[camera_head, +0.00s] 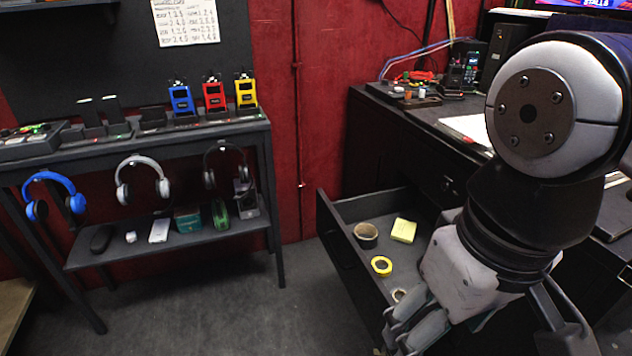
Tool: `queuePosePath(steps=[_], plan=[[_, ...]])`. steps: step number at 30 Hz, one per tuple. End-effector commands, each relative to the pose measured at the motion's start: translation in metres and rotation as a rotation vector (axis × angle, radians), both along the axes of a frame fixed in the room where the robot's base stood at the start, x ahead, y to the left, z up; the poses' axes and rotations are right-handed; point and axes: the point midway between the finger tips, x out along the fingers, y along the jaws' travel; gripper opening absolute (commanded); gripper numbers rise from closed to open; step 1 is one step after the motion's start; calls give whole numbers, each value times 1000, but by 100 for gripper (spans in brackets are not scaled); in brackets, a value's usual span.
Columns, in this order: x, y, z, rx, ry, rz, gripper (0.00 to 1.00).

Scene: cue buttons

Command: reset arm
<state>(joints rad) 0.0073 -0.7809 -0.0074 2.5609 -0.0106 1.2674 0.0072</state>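My arm comes in from the right side and bends down. My gripper (402,338) is low in the picture, over the near end of the open drawer (345,262). Its fingers are seen from behind and partly cut by the bottom edge, so I cannot tell whether they are open or shut. No held object shows. In the drawer lie a brown tape roll (366,235), a yellow sticky-note pad (403,230) and a yellow tape roll (381,265). Another small roll (398,295) is partly hidden by my gripper.
A dark desk (440,115) with electronics stands behind the drawer, partly hidden by my arm. At left a shelf unit (140,138) holds blue, red and yellow devices, with hanging headphones below. Grey floor (240,310) is clear between shelf and drawer.

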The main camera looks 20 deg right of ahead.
Motion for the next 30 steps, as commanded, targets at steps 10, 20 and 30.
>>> queuePosePath(steps=[10,20,30], plan=[[0,0,0,-1,-1,1,68],[3,0,50,-3,-67,5,68],[3,0,131,-3,-185,13,68]])
